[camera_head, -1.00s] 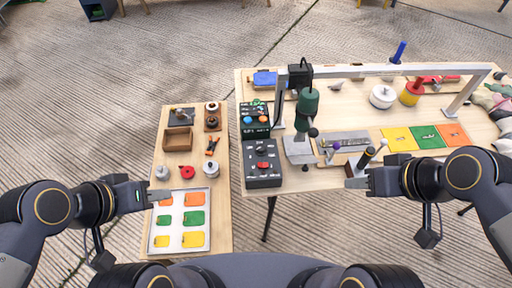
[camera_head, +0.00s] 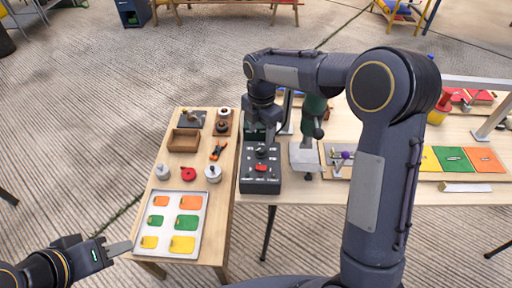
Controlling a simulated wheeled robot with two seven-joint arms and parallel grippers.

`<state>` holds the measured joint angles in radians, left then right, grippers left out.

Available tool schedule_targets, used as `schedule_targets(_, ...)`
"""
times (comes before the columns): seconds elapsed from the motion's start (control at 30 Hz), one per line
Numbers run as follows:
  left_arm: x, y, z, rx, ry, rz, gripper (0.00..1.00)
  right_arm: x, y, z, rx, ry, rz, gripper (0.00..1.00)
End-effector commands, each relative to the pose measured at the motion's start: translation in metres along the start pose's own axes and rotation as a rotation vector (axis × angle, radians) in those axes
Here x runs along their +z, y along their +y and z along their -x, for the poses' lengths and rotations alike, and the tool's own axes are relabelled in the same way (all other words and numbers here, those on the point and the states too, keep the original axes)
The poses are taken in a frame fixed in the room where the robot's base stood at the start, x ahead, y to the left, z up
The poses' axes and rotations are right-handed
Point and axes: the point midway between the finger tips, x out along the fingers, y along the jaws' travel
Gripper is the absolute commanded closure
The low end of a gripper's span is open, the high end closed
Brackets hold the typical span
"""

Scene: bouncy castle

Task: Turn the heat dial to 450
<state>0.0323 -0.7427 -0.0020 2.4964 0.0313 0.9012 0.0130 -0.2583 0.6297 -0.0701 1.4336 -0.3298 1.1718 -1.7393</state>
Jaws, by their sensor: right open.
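The dark control box (camera_head: 260,185) stands at the left edge of the right-hand table. Its top face carries a round black dial (camera_head: 261,153) with small pale marks around it, too small to read, and a red switch (camera_head: 261,168) in front. My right gripper (camera_head: 264,140) points down just above and behind the dial. It is open, and its fingers partly hide the dial's far side; I cannot tell whether they touch it. My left gripper (camera_head: 118,247) is low at the left, beside the tray and away from the box; its finger gap cannot be made out.
The left table holds a white tray (camera_head: 201,222) of coloured cards, a wooden box (camera_head: 184,140) and small weights.

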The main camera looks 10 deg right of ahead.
Motion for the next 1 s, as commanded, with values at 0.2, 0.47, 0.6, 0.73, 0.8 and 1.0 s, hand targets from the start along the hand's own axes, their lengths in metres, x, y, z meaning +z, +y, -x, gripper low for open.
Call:
schedule_targets(0.2, 0.000, 0.000, -0.001, 0.000, 0.000, 0.000, 0.64, 0.000, -0.002, -0.037, -0.004, 0.002, -0.004, 0.48)
schedule_targets(0.47, 0.000, 0.000, -0.001, 0.000, 0.000, 0.000, 0.64, 0.001, -0.001, -0.063, 0.000, 0.001, -0.006, 0.48)
schedule_targets(0.6, 0.000, 0.000, -0.001, 0.000, 0.000, 0.000, 0.64, 0.000, -0.001, -0.066, 0.000, 0.001, -0.006, 0.48)
schedule_targets(0.73, 0.000, 0.000, -0.001, 0.000, 0.000, 0.000, 0.64, 0.000, -0.001, -0.066, 0.001, 0.001, -0.006, 0.48)
schedule_targets(0.8, 0.000, 0.000, -0.001, 0.000, 0.000, 0.000, 0.64, 0.000, -0.001, -0.066, 0.001, 0.001, -0.006, 0.54)
schedule_targets(1.0, 0.000, 0.000, -0.001, 0.000, 0.000, 0.000, 0.64, 0.000, -0.001, -0.066, 0.001, 0.001, -0.006, 0.80)
